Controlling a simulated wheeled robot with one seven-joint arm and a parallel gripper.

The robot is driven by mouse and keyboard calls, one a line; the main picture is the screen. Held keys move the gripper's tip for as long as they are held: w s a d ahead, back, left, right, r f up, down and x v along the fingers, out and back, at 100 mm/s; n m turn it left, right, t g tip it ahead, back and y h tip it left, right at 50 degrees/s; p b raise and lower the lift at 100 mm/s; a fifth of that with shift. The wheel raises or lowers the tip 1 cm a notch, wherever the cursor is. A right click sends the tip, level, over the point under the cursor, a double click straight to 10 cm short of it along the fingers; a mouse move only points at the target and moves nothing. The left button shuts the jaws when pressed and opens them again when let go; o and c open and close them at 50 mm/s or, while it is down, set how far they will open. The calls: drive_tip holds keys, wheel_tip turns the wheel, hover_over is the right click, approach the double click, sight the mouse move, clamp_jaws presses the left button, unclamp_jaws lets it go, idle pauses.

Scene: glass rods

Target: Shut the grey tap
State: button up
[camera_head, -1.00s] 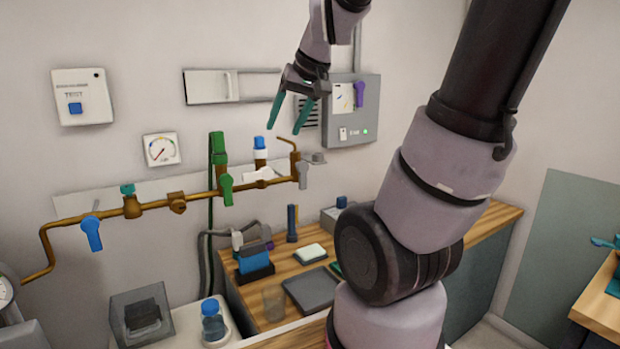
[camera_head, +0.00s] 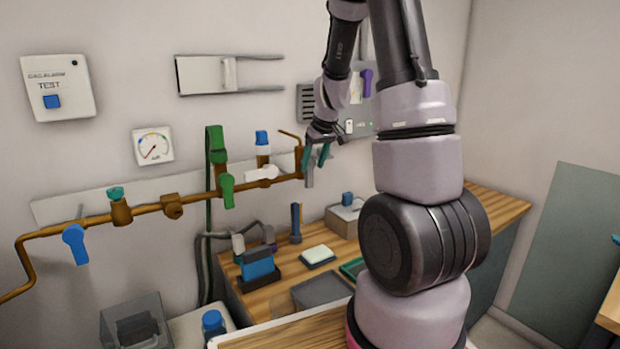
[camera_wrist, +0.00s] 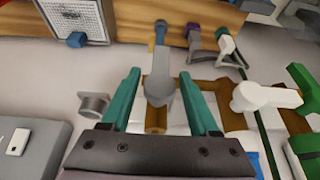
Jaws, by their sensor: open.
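The grey tap (camera_head: 310,178) is at the right end of the brass pipe on the wall, with its lever hanging down. In the wrist view the grey lever (camera_wrist: 160,78) lies between my two teal fingers, with a visible gap on each side. My gripper (camera_head: 315,158) is open at the tap, and its fingers (camera_wrist: 160,74) flank the lever without closing on it. In the head view my fingers partly cover the tap's upper part.
The same pipe carries a white-handled tap (camera_head: 262,174), a green tap (camera_head: 227,190) and a blue tap (camera_head: 75,244). A grey box with a purple lever (camera_head: 366,82) is on the wall behind my arm. Below is a wooden bench (camera_head: 262,307) with several items.

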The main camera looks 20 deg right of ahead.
sight(311, 171)
drive_tip(key=x, duration=0.6)
drive_tip(key=shift+f, duration=0.1)
clamp_jaws()
idle(1.3)
